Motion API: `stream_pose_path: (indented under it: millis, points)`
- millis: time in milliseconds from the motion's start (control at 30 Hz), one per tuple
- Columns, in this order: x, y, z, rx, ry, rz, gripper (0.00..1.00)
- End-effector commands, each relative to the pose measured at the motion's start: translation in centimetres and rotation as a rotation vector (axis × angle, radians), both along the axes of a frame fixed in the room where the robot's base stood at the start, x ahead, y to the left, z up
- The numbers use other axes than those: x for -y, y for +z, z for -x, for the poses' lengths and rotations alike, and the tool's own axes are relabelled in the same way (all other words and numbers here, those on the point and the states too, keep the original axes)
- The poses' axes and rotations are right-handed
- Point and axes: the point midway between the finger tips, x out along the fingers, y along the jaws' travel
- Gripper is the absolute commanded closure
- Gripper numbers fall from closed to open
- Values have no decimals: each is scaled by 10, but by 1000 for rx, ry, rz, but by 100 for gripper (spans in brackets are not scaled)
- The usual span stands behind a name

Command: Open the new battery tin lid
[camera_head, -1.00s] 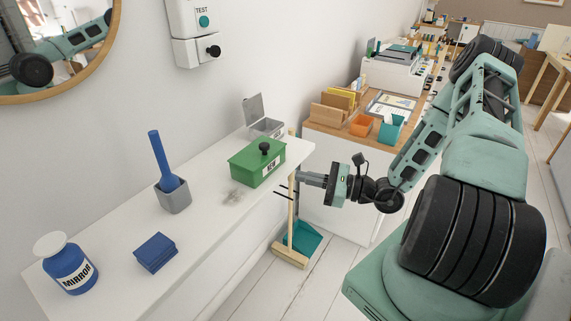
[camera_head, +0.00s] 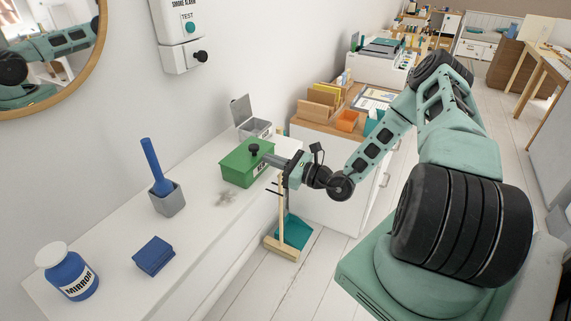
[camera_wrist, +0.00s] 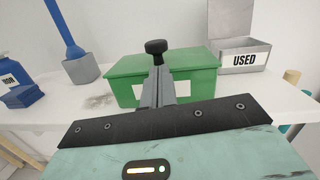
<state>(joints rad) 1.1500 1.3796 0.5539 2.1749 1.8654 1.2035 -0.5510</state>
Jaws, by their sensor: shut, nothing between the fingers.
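The green battery tin (camera_head: 240,172) stands on the white shelf with its lid closed, a black knob (camera_head: 254,149) on top. In the wrist view the green tin (camera_wrist: 205,78) is straight ahead, its front label partly hidden behind my fingers, and the knob (camera_wrist: 156,47) shows just above the fingertips. My gripper (camera_head: 270,160) is shut and empty, its fingers pointing at the tin's front just below the knob. I cannot tell whether the fingertips touch the tin.
A grey tin labelled USED (camera_wrist: 243,58) stands behind with its lid up. A grey cup with a blue handle (camera_head: 167,200), a blue block (camera_head: 154,256) and a blue MIRROR bottle (camera_head: 68,275) stand left on the shelf (camera_head: 115,235). A broom (camera_head: 281,250) leans at the shelf's edge.

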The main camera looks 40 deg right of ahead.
Motion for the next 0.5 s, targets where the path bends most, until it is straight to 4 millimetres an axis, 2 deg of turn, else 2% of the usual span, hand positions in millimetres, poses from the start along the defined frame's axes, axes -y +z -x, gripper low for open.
stream_pose_path:
  millis: [133, 500]
  points:
    - [-4, 11, -7, 1, 1, 1, 100]
    - [-7, 13, -10, 4, 4, 1, 100]
